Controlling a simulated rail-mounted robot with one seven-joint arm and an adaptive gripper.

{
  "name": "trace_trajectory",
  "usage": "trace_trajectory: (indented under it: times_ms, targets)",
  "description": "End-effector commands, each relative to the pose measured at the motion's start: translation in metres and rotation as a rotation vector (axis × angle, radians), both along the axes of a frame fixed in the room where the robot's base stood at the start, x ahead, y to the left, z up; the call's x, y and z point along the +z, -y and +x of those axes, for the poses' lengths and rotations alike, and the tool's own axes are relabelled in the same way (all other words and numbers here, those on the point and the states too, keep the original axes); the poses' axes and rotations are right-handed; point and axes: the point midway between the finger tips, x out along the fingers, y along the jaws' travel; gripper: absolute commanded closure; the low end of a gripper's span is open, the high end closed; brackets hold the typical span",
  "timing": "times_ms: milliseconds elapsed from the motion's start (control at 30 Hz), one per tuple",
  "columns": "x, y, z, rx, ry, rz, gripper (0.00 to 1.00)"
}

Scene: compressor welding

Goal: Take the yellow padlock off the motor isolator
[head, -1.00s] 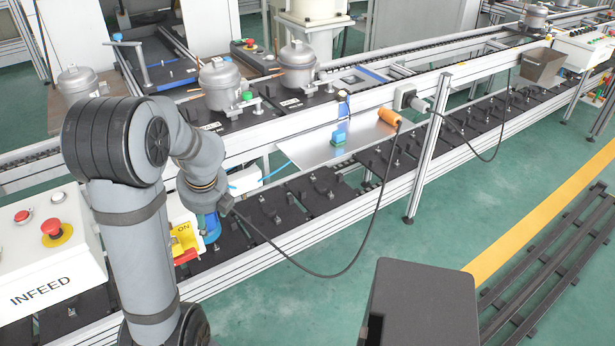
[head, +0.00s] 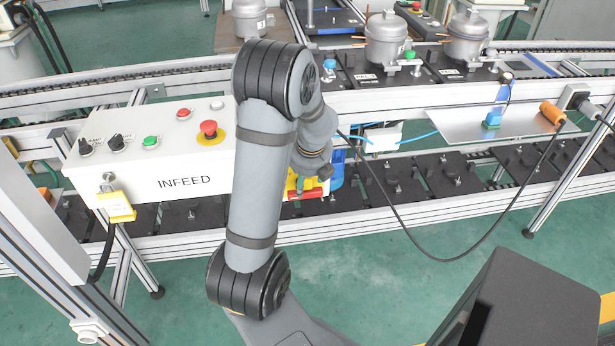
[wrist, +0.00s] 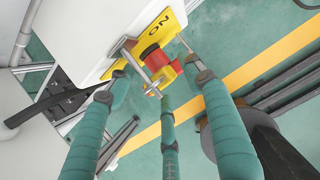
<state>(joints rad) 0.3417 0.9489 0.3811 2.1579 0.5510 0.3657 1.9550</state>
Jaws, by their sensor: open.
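The motor isolator shows in the wrist view as a yellow plate (wrist: 158,36) marked ON, with a red handle (wrist: 153,57) on a white box. A small yellow piece beside the handle, seemingly the padlock (wrist: 171,72), has thin metal parts around it. My gripper (wrist: 163,86) is open and empty, its teal fingers spread and pointing toward the handle and padlock. The gap between them is hard to judge. In the head view the isolator (head: 303,185) is partly hidden behind my wrist; the padlock cannot be made out there.
The white INFEED panel (head: 160,150) stands left of my arm, with a yellow tag-like piece (head: 116,207) hanging from it. A black cable (head: 400,232) loops at right. The conveyor (head: 420,95) carries grey compressors (head: 388,38). Green floor is open in front.

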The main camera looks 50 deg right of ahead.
Motion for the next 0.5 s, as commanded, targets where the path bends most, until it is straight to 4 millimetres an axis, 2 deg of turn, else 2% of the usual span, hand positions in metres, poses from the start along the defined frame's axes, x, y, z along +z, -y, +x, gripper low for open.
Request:
trace_trajectory:
  times_ms: [367, 500]
  targets:
    - [-0.0054, 0.0019, 0.002, 0.002, 0.0, -0.001, 0.48]
    - [-0.0054, 0.0018, 0.002, 0.001, 0.0, -0.001, 0.56]
